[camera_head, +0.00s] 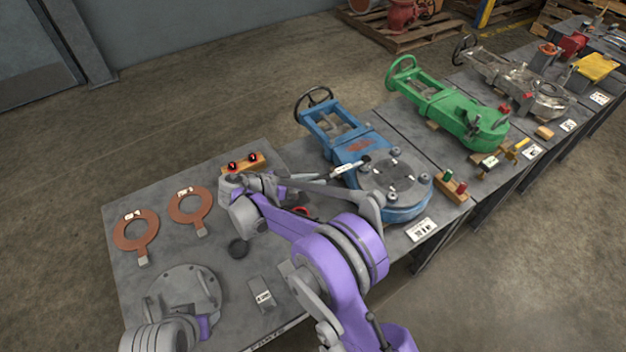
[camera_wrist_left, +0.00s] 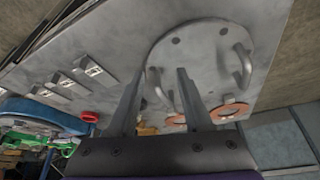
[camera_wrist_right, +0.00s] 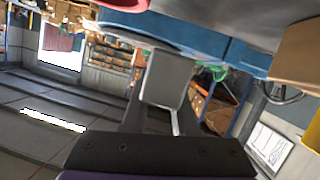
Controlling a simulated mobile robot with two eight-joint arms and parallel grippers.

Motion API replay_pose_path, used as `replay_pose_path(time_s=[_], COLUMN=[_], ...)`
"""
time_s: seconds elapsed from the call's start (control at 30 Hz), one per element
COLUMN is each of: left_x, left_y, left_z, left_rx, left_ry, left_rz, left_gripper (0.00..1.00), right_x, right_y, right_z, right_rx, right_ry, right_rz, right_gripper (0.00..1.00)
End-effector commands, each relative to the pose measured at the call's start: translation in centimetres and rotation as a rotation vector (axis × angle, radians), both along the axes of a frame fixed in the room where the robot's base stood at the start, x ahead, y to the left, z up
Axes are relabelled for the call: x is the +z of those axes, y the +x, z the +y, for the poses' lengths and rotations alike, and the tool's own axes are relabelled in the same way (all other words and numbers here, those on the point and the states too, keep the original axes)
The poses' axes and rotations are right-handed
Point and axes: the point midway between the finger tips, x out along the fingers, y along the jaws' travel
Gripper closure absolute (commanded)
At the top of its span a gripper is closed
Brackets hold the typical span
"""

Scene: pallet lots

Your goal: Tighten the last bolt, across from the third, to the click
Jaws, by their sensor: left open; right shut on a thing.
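The blue valve (camera_head: 345,140) lies on the table with a round grey cover (camera_head: 395,175) on its flange; small bolt heads show around the cover. My right gripper (camera_head: 318,182) is shut on the grey handle of a torque wrench (camera_head: 345,168), which carries a white label. The wrench's dark head end lies over the cover's far left edge; I cannot tell whether it sits on a bolt. In the right wrist view the grey handle (camera_wrist_right: 167,78) is between the fingers. My left gripper (camera_wrist_left: 158,78) is open and empty above a grey round plate with handles (camera_wrist_left: 205,65).
Two copper-coloured ring gaskets (camera_head: 135,231) lie at the left. A wooden block with red-topped pieces (camera_head: 242,163) stands at the back edge. A wooden block with green and red pieces (camera_head: 452,186) is right of the cover. A green valve (camera_head: 450,110) lies beyond.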

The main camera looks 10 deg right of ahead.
Motion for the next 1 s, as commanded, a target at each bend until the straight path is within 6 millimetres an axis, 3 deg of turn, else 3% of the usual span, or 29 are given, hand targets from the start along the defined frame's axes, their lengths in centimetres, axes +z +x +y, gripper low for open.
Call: replay_pose_path(time_s=[1.0], left_x=[2.8], left_y=[0.0], left_z=[0.0], left_rx=[0.000], left_ry=[0.000], left_rz=[-0.009], left_gripper=[0.50], right_x=[4.1], right_y=[0.0], right_z=[0.0], right_rx=[0.000], right_ry=[-0.001], right_rz=[0.000], right_gripper=[1.00])
